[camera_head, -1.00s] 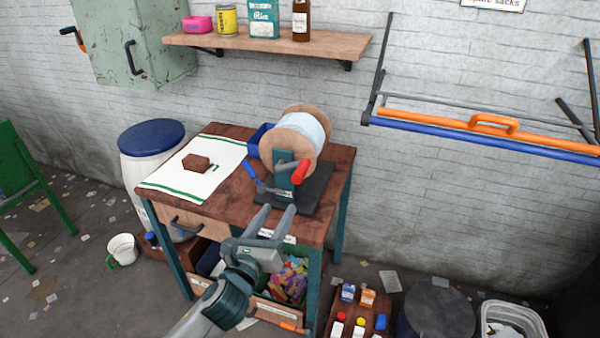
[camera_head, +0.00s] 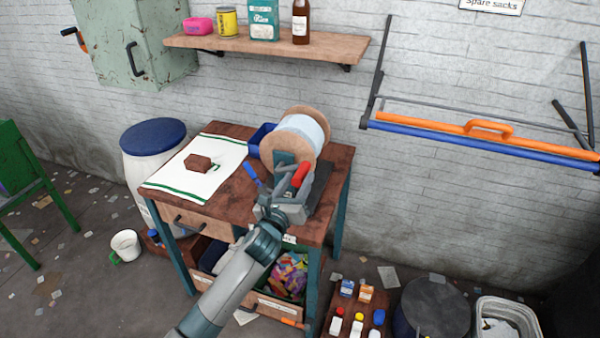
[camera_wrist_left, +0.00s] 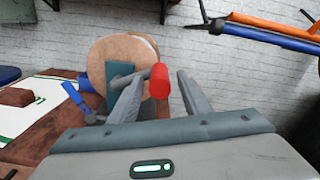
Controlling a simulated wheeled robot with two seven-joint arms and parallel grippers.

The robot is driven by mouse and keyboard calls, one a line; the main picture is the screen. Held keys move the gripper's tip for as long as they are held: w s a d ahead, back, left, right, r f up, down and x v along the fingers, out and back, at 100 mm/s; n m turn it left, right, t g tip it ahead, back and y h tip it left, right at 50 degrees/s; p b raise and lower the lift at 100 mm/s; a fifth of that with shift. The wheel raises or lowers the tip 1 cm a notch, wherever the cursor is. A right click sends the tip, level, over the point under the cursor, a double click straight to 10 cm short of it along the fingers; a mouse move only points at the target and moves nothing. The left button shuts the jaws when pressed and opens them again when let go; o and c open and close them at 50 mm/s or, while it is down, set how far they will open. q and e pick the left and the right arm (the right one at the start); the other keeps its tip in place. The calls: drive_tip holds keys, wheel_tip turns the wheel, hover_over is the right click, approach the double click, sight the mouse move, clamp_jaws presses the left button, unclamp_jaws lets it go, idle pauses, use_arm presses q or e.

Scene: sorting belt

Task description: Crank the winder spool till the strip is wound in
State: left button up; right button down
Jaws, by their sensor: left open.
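The winder spool (camera_head: 300,136) stands on the wooden table, with wooden flanges and a pale wound strip between them. It also shows in the left wrist view (camera_wrist_left: 110,58). Its crank has a red handle (camera_head: 301,174), which in the left wrist view (camera_wrist_left: 160,88) appears between the two fingers, nearer the left one. A blue-handled lever (camera_head: 251,172) sits at the left of the stand. My left gripper (camera_head: 290,180) is open around or just short of the red handle; I cannot tell whether a finger touches it. My right gripper is not in view.
A white cloth (camera_head: 190,180) with a brown block (camera_head: 198,163) lies on the table's left. A shelf (camera_head: 270,45) and an orange-and-blue wall rack (camera_head: 480,135) are above.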

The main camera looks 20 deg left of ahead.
use_arm(q)
drive_tip(key=shift+w, duration=1.25)
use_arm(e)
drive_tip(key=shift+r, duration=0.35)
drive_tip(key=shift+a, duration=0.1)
use_arm(q)
drive_tip(key=shift+c, duration=1.1)
clamp_jaws()
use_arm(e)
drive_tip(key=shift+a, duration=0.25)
use_arm(q)
drive_tip(key=shift+f, duration=0.1)
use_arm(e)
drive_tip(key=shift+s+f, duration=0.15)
